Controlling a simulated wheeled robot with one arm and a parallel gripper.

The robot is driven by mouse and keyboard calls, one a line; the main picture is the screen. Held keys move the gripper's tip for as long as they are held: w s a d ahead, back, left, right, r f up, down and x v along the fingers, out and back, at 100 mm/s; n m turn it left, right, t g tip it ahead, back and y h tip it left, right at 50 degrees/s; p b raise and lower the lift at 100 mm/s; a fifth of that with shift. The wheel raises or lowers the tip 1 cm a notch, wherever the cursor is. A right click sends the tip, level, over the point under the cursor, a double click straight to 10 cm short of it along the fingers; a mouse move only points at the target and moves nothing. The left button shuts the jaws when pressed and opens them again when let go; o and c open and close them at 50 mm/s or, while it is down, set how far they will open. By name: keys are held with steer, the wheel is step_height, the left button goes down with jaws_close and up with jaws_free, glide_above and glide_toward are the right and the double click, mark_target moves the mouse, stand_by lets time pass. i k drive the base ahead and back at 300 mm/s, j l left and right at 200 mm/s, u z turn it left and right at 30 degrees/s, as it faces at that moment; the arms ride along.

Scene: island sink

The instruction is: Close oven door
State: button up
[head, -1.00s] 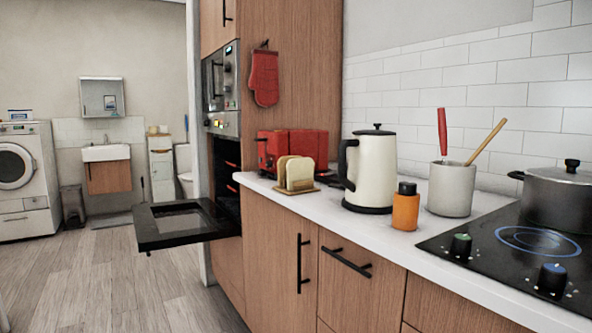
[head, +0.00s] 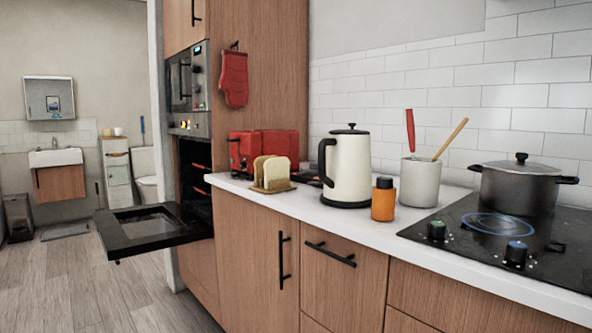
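The oven door (head: 148,229) is open, folded down to about level, and juts out to the left from the tall wooden cabinet. It is black with a window in its middle. The oven (head: 194,176) behind it has a dark cavity with reddish-orange edges inside. Its control panel (head: 189,124) sits above the opening, below a second built-in appliance (head: 186,79). My gripper is not in view.
The counter (head: 330,211) runs along the right with a red toaster (head: 263,149), bread in a rack (head: 272,173), kettle (head: 348,168), orange bottle (head: 383,203), utensil pot (head: 419,182) and cooktop (head: 510,235) with a pot (head: 519,187). The floor (head: 60,285) at left is clear.

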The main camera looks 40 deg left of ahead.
mark_target(124, 232)
steer(key=j+u, duration=0.25)
steer(key=j, duration=0.15)
steer(key=i+j+u, duration=0.2)
steer(key=j, duration=0.25)
steer(key=j+u, duration=0.25)
steer(key=j, duration=0.15)
steer(key=i+j+u, duration=0.45)
steer(key=j, duration=0.3)
steer(key=i+j, duration=0.15)
steer(key=j, duration=0.2)
steer(key=i+j, duration=0.15)
steer(key=j, duration=0.2)
steer(key=i+j, duration=0.15)
steer(key=j, duration=0.15)
steer(key=i+j, duration=0.15)
steer(key=j, duration=0.2)
steer(key=i+j+u, duration=0.1)
steer(key=j, duration=0.25)
